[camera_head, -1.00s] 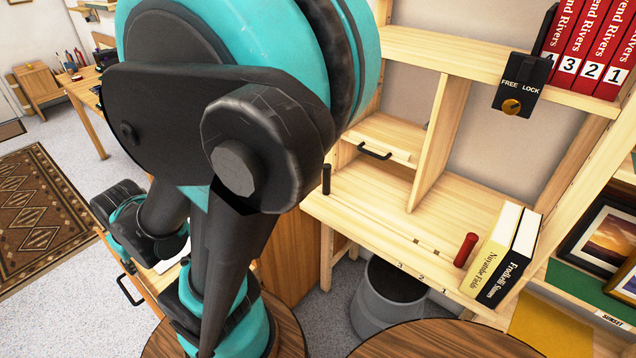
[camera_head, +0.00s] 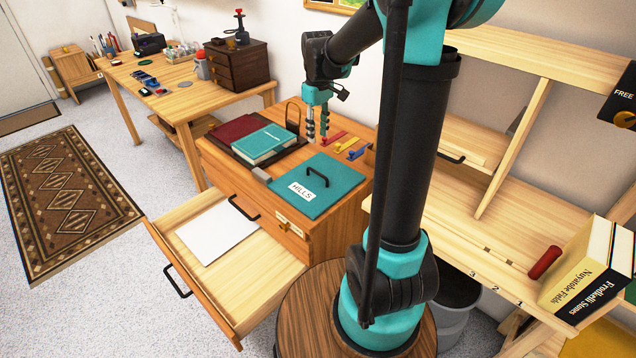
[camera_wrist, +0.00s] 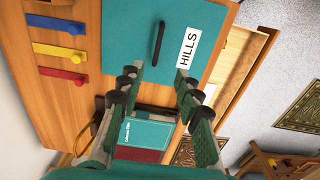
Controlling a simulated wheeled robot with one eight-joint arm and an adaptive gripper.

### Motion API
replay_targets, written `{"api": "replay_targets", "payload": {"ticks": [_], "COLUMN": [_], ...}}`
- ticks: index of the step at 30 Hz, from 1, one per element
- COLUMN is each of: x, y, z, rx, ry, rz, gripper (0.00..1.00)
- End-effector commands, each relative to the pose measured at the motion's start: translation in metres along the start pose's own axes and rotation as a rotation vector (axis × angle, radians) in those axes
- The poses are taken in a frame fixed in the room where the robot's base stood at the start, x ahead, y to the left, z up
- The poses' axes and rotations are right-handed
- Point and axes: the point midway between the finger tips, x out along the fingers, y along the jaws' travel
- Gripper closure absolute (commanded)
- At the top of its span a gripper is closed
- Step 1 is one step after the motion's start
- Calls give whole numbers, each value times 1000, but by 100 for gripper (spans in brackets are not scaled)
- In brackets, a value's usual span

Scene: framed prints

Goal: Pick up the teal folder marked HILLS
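The teal folder marked HILLS (camera_head: 330,178) lies flat on top of a wooden cabinet, with a black handle (camera_head: 317,176) standing up from it and a white label at its left side. It also shows in the wrist view (camera_wrist: 130,38), with its handle (camera_wrist: 158,42) near the top middle. My gripper (camera_head: 317,134) hangs above the cabinet top, just beyond the folder's far edge, pointing down. In the wrist view its two fingers (camera_wrist: 160,90) are spread apart with nothing between them, and the folder lies ahead of their tips.
A teal book (camera_head: 264,143) on a dark red one lies left of the folder. Red, yellow and blue pieces (camera_head: 345,143) lie behind it. An open drawer (camera_head: 262,262) holding white paper (camera_head: 216,232) juts out below. Shelves (camera_head: 480,205) stand right.

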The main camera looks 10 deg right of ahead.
Motion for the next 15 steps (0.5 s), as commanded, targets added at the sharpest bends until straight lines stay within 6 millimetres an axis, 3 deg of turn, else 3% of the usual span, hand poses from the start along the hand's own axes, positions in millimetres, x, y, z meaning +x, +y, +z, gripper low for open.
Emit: {"api": "replay_targets", "payload": {"ticks": [5, 15], "x": [18, 83], "y": [1, 1], "z": [-3, -3], "rx": [-10, -8], "ry": [-6, -5], "rz": [-4, -3], "gripper": [66, 66]}}
